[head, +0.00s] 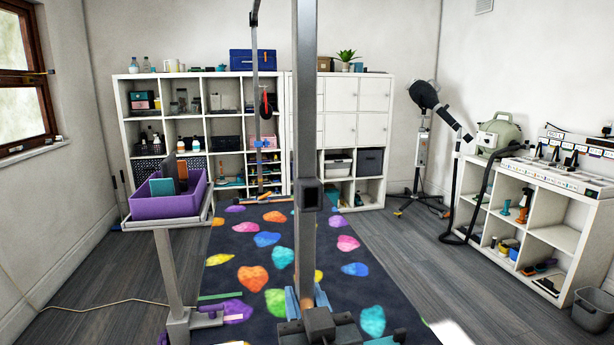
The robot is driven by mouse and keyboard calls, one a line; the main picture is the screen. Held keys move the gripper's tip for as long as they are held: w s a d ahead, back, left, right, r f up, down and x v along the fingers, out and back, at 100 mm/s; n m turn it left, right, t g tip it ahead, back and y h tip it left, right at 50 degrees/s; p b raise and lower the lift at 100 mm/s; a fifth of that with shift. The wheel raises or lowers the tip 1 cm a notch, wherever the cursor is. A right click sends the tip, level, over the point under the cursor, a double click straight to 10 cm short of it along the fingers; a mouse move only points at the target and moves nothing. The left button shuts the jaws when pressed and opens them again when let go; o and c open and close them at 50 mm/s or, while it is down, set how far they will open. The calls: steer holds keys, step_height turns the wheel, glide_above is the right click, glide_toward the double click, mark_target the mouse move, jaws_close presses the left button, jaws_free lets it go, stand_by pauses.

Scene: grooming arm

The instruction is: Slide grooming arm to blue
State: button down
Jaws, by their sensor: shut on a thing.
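The grooming arm's grey upright post (305,120) rises through the middle of the view and leaves it at the top. Blue parts (292,303) and a small orange part show around the foot. A thinner upright (257,125) with a blue piece (262,144) stands farther back. I cannot tell which blue piece is the target.
A dark mat with bright coloured shapes (222,260) spreads below. A purple bin (168,206) stands on a tray at left. White shelves line the back and right (545,235). A dryer on a stand (425,95) is at back right. Open floor (400,240) lies right of the mat.

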steer(key=shift+f, duration=0.15)
steer(key=shift+f+b, duration=1.65)
steer(key=shift+f, duration=0.3)
steer(key=shift+f+b, duration=1.75)
steer(key=shift+f, duration=0.35)
steer(key=shift+f+b, duration=1.7)
steer(key=shift+f, duration=0.15)
